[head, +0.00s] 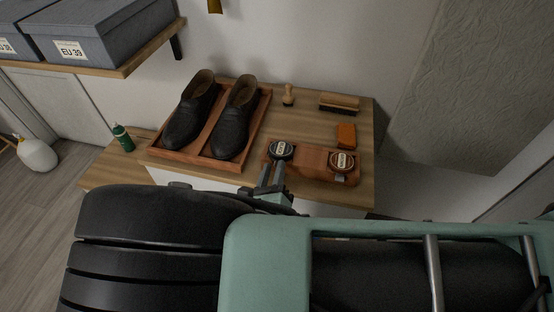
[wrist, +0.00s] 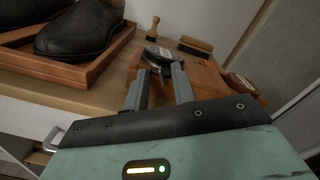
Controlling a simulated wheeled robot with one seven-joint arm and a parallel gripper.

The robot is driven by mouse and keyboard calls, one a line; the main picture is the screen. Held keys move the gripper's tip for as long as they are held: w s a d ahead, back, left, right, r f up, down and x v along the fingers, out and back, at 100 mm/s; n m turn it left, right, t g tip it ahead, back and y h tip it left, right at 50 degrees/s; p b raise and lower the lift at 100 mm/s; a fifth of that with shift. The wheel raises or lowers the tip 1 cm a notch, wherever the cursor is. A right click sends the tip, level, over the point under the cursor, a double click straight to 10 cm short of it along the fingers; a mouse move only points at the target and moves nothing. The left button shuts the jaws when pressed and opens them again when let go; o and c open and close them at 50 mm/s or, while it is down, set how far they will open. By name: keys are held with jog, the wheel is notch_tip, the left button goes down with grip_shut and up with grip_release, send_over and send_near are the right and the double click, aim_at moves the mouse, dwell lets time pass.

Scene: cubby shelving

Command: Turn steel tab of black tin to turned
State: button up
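The black tin (head: 281,150) is round with a pale label on its lid. It sits at the left end of a reddish wooden block (head: 311,160); it also shows in the wrist view (wrist: 157,57), partly hidden by my fingertips. My gripper (head: 272,174) is at the near side of the black tin. In the wrist view its two fingers (wrist: 161,72) stand apart, pointing at the tin's near edge. The black tin's steel tab is not clearly visible; whether a finger touches it I cannot tell.
A brown tin (head: 342,161) sits at the block's right end. Black shoes (head: 233,118) stand in a wooden tray (head: 160,154) to the left. A green bottle (head: 123,138) stands far left.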

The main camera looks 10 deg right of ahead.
jog(key=shift+c, duration=0.3)
grip_shut()
jog(key=shift+m, duration=1)
jog(key=shift+o, duration=0.3)
grip_release()
